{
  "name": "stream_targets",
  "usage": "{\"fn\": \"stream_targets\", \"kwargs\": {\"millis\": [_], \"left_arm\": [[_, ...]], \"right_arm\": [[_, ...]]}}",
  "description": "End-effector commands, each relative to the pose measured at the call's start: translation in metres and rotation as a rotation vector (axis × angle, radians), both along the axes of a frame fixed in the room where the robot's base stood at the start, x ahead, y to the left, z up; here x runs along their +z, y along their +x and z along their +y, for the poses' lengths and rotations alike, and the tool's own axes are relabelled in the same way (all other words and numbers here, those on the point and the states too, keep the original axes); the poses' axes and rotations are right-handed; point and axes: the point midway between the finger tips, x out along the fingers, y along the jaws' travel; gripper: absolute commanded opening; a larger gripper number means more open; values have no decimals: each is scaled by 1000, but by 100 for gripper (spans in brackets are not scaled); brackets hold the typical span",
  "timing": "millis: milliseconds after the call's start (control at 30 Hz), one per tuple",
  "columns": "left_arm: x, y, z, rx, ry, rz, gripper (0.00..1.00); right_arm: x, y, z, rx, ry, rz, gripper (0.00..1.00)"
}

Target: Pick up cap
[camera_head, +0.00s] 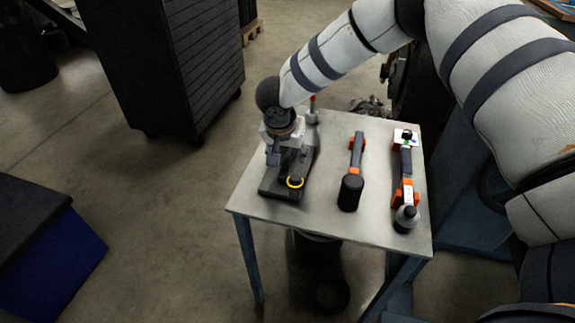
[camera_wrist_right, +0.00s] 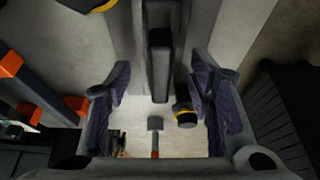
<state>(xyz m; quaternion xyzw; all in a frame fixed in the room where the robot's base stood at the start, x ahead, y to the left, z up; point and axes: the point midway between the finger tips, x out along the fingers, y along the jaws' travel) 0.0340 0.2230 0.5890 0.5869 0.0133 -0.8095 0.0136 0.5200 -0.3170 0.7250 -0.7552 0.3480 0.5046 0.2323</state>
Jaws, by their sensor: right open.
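A small dark cap with a yellow band (camera_wrist_right: 186,114) shows in the right wrist view between my right fingers, nearer the right-hand finger. It stands at the far end of a dark grey holder (camera_head: 273,189). In the head view my right gripper and wrist hide this cap. Another dark piece with a yellow ring (camera_head: 295,182) sits at the near end of the holder. Its edge also shows at the top left of the right wrist view (camera_wrist_right: 92,5). My right gripper (camera_head: 273,157) is open over the holder, with nothing held. My left gripper is not in view.
On the light table (camera_head: 332,217) lie a black mallet (camera_head: 350,190) and an orange-and-grey tool (camera_head: 406,190). A grey piece with a red stem (camera_head: 312,112) stands behind the holder. A black cabinet (camera_head: 170,65) and a blue bin (camera_head: 55,260) are left of the table.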

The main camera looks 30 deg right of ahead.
Motion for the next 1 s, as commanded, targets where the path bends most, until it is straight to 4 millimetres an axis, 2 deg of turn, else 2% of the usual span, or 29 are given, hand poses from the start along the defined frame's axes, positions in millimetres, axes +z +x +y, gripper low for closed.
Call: {"fn": "stream_targets", "kwargs": {"millis": [33, 100, 300, 367, 500, 533, 867, 1000], "left_arm": [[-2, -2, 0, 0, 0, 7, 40], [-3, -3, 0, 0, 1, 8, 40], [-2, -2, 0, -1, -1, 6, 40], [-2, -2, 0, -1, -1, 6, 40], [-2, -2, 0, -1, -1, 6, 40], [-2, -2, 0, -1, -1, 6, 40], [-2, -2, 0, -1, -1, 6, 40], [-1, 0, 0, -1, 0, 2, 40]], "right_arm": [[-10, 1, -3, -2, -1, 4, 48], [-14, 3, -4, 0, 0, 1, 48], [-12, 4, -5, -1, 0, -2, 48], [-12, 4, -4, -1, 0, -2, 37], [-12, 4, -4, -1, 0, -2, 5], [-12, 4, -4, -1, 0, -2, 0], [-10, 5, -4, -1, 0, -5, 0], [-1, 5, -5, -2, 0, -8, 0]]}}
